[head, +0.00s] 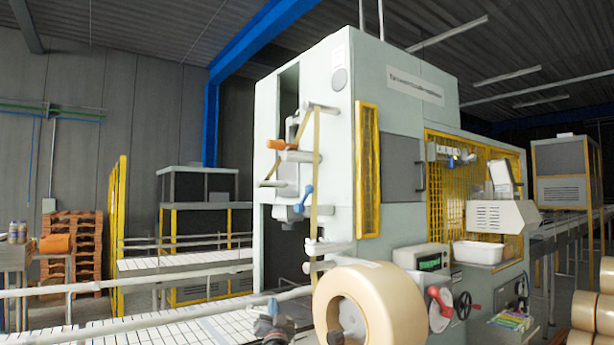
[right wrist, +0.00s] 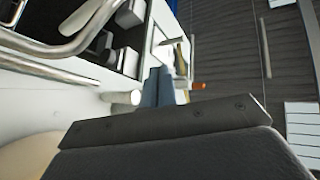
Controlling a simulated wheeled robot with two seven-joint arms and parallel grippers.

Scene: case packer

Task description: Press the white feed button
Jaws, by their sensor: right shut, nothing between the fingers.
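A pale control strip (head: 450,153) with several small knobs or buttons is fixed on the front of the case packer (head: 389,85), by the yellow mesh guard. The buttons are too small for me to tell which one is the white feed button. My right gripper (right wrist: 165,85) shows in the right wrist view as two blue-grey fingers held together, with nothing between them. Its dark body fills the lower part of that view. My left gripper is not in view.
A big tan tape roll (head: 385,305) stands in front of the machine. A white tray (head: 478,252) and a green-display unit (head: 425,262) sit on its right side. A conveyor (head: 180,325) runs in at left. Metal rails (right wrist: 60,45) show in the right wrist view.

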